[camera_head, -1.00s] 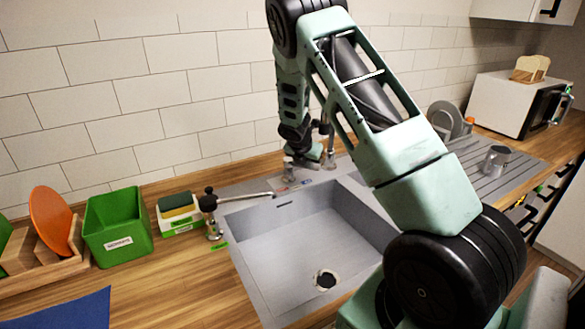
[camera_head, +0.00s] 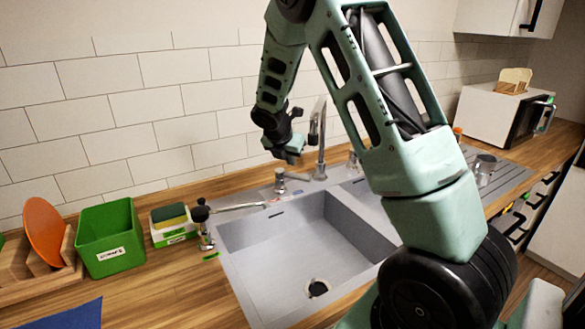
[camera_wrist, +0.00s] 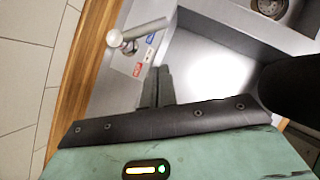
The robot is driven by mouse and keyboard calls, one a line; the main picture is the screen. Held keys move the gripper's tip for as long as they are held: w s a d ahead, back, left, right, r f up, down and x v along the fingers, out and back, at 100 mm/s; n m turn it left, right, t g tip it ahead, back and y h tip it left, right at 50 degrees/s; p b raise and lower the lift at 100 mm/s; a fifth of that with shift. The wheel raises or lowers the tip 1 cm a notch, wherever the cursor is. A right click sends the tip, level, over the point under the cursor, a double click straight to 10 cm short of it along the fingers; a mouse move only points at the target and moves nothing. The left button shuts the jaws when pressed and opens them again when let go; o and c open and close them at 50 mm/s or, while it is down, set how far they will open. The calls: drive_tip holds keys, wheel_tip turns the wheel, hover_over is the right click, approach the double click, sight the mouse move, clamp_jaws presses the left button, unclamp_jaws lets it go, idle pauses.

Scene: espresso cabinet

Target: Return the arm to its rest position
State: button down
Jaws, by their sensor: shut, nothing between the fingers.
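My arm is green and black and rises in front of the sink in the head view, bending over at the top. My gripper (camera_head: 291,156) hangs from it above the back edge of the sink, close to the tall metal tap (camera_head: 321,145) in the picture. The gripper is shut and empty. In the wrist view its dark fingers (camera_wrist: 158,87) lie together over the grey sink deck. The short metal tap lever (camera_head: 280,181) stands below the gripper and also shows in the wrist view (camera_wrist: 116,39).
The grey sink (camera_head: 290,255) is empty. A black-knobbed metal fitting (camera_head: 203,215) stands at its left edge. Left are a sponge holder (camera_head: 172,226), a green bin (camera_head: 110,240) and an orange plate (camera_head: 47,230). A metal mug (camera_head: 484,168) and white microwave (camera_head: 492,112) stand right.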

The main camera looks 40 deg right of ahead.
drive_tip(key=shift+a+r, duration=0.2)
drive_tip(key=shift+r, duration=0.1)
drive_tip(key=s+a+r+m+y, duration=0.15)
drive_tip(key=s+a+m, duration=0.3)
drive_tip(key=a, duration=0.95)
drive_tip(key=s+a+m+y, duration=0.3)
drive_tip(key=s+a, duration=0.2)
drive_tip(key=a, duration=0.9)
drive_tip(key=s+a+m, duration=0.2)
drive_tip(key=s+a, duration=0.2)
drive_tip(key=s, duration=0.3)
drive_tip(key=s+a+m+g+y+b, duration=0.1)
drive_tip(key=s+a, duration=0.3)
drive_tip(key=s, duration=0.4)
drive_tip(key=s+a+m+g+y, duration=0.1)
drive_tip(key=s+a+m, duration=0.2)
drive_tip(key=s+a, duration=0.2)
drive_tip(key=shift+s+r+m+b, duration=0.35)
drive_tip(key=shift+s, duration=0.9)
